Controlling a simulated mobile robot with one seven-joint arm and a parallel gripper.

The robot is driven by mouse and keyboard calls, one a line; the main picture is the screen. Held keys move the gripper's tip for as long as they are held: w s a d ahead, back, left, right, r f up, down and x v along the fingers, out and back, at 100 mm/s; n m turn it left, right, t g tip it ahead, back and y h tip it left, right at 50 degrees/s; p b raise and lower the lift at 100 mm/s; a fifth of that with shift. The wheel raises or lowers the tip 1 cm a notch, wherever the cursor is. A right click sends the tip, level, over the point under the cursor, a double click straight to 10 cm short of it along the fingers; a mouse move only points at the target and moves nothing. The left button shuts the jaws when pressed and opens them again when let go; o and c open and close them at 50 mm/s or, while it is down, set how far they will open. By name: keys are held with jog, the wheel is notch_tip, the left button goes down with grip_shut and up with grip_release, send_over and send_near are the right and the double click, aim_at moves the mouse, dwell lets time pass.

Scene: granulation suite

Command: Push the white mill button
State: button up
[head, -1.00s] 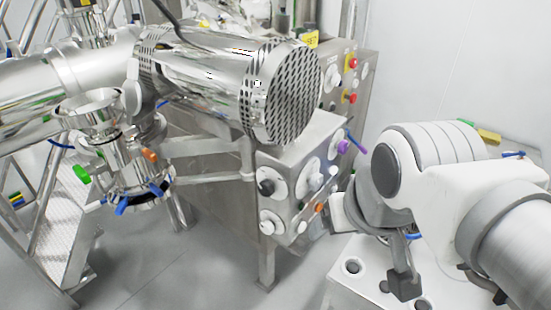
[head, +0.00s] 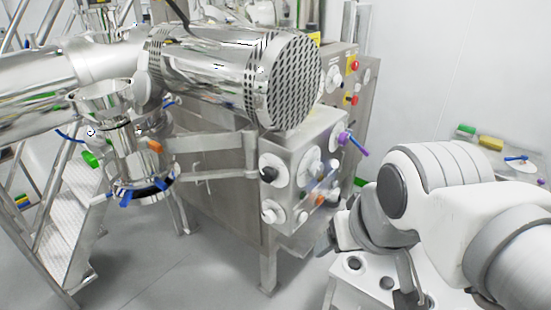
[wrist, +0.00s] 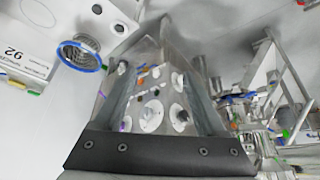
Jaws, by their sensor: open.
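The steel control box (head: 290,160) stands under the perforated motor drum in the head view. Its face carries white dials, a black knob (head: 269,174), an orange button (head: 319,198) and small pale buttons, one of them a white button (head: 303,217) low on the face. I cannot tell for certain which one is the mill button. In the wrist view the box face (wrist: 165,98) lies ahead, between the two fingers of my gripper (wrist: 157,75). My gripper is open and empty. In the head view it is at the box's lower right, partly hidden by my arm.
A purple-handled valve (head: 345,139) sticks out at the box's upper right. A taller cabinet with red buttons (head: 353,65) stands behind. The steel drum (head: 290,80) overhangs the box. Grey floor (head: 215,265) is clear at front left.

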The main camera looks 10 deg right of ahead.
grip_shut()
dwell(1.5)
